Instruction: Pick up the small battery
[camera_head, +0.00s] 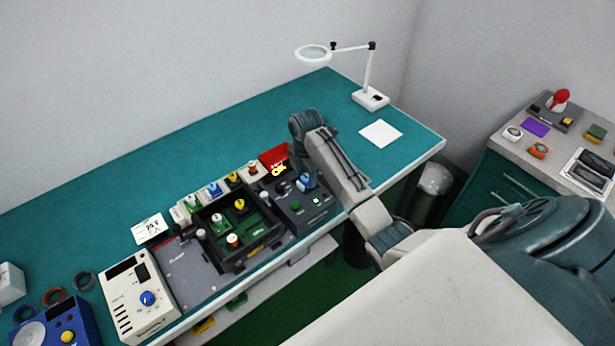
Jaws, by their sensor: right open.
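I cannot tell for sure which item is the small battery. A row of small blocks with coloured tops stands behind a dark rack (222,258): green (193,202), blue (214,190), yellow (233,180) and orange (253,168). Similar pieces with yellow (239,204), green-white (218,222) and orange (232,240) tops sit inside the rack. My left gripper is out of view.
A cream meter box (137,300) and a blue device (55,325) stand at front left. A red box (274,156) and a dark panel (300,207) are near the gripper. A magnifier lamp (370,98) and white sheet (381,133) are behind. The back left tabletop is clear.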

